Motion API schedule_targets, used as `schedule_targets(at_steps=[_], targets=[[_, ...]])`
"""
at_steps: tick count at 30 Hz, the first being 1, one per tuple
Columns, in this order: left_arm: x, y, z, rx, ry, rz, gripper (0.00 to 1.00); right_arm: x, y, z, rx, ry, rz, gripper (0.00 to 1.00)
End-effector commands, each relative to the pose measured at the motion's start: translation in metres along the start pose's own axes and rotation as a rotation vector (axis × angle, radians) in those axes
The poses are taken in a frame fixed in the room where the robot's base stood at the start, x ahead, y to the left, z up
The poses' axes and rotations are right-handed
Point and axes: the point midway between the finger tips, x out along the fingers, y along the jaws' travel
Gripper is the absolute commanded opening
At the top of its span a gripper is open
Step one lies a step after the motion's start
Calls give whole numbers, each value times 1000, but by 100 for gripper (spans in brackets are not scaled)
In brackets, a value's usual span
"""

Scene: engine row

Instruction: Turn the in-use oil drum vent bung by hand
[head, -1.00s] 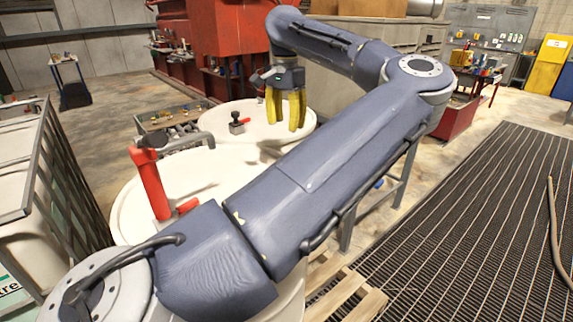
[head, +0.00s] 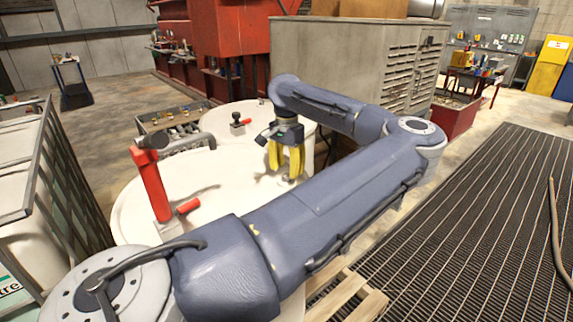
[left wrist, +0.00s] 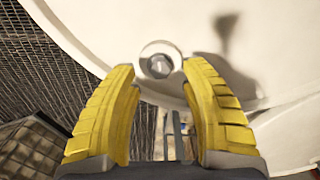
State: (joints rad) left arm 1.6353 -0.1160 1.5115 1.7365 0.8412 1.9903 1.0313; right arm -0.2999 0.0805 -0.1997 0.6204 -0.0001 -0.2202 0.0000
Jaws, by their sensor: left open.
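Two white drums stand close together; the near drum (head: 140,200) carries a red hand pump (head: 152,185). My left gripper (head: 284,172) has yellow fingers, points down over the far right part of the near drum's top, and is open and empty. In the left wrist view a round pale bung (left wrist: 160,61) with a dark grey centre sits on the white drum top (left wrist: 280,25) near its rim. It lies just beyond and between the spread fingertips (left wrist: 157,72), with no contact visible. My right gripper is not in view.
A caged white tank (head: 25,160) stands at the left, a grey louvred cabinet (head: 340,60) behind. A wooden pallet (head: 345,295) and dark floor grating (head: 470,210) lie to the right.

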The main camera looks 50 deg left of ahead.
Motion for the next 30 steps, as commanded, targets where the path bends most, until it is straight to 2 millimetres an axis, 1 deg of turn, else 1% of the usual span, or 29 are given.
schedule_targets(at_steps=[1,3,9,21,30], targets=[[6,0,0,0,-3,-1,45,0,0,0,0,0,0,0],[12,0,0,0,-2,-1,45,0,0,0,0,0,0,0],[22,0,0,-1,-1,0,45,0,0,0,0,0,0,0],[24,0,0,0,0,-1,44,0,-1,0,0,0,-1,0],[24,0,0,0,0,-1,10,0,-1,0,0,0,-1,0]])
